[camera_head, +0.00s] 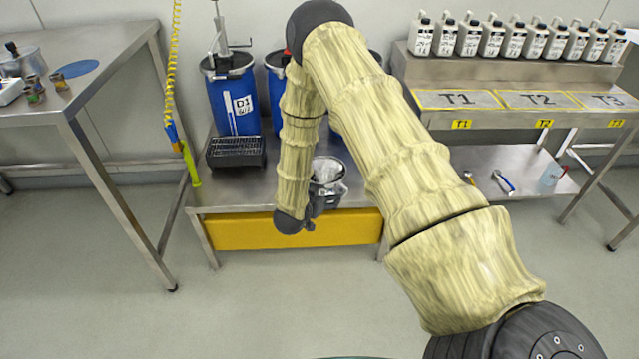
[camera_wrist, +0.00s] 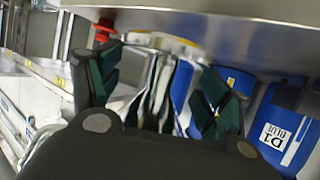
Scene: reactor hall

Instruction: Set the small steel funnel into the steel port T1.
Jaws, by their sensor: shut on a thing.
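My gripper (camera_wrist: 158,82) is shut on a shiny steel thing (camera_wrist: 156,95) that shows between its two green-padded fingers; I take it for the small steel funnel, though its full shape is not clear. In the head view my gripper (camera_head: 312,204) is small and mostly hidden at the end of my arm, low over the front of the middle bench. A T1 marking lies on a yellow-framed plate (camera_head: 459,100) on the right bench, far to the right of my gripper. I cannot make out a port opening there.
A steel pail (camera_head: 326,183) with shiny contents is close behind my gripper. Blue drums (camera_head: 232,100) and a black grated tray (camera_head: 236,152) stand on the middle bench (camera_head: 240,196). Several white bottles (camera_head: 494,38) line the right bench's upper shelf. The floor in front is clear.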

